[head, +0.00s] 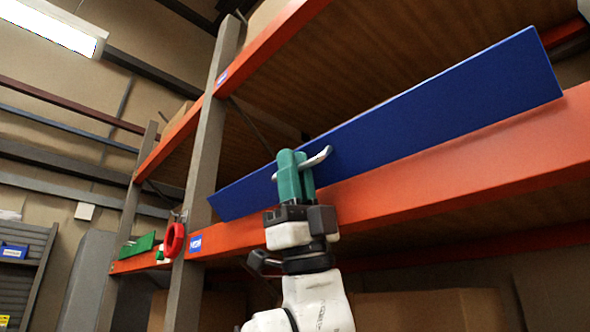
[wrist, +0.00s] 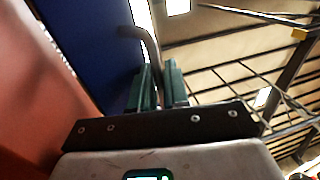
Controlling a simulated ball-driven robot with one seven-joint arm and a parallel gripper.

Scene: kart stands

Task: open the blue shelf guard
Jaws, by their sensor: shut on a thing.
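The blue shelf guard (head: 430,120) is a long flat panel standing along the orange shelf beam in the head view, tilted with the beam. It also fills the upper left of the wrist view (wrist: 90,40). A grey metal handle (head: 318,160) sticks out from its face; in the wrist view the handle (wrist: 150,45) curves down between the fingers. My gripper (head: 292,174), with green fingers, is shut on this handle. In the wrist view the fingers (wrist: 158,88) stand close together around it. The part of the handle between the fingers is hidden.
The orange beam (head: 440,175) runs just below the guard, close to my wrist. A grey upright post (head: 203,170) stands to the left, with a red object (head: 173,241) by it. A green panel (head: 137,245) sits farther left. Cardboard boxes (head: 420,308) stand below the beam.

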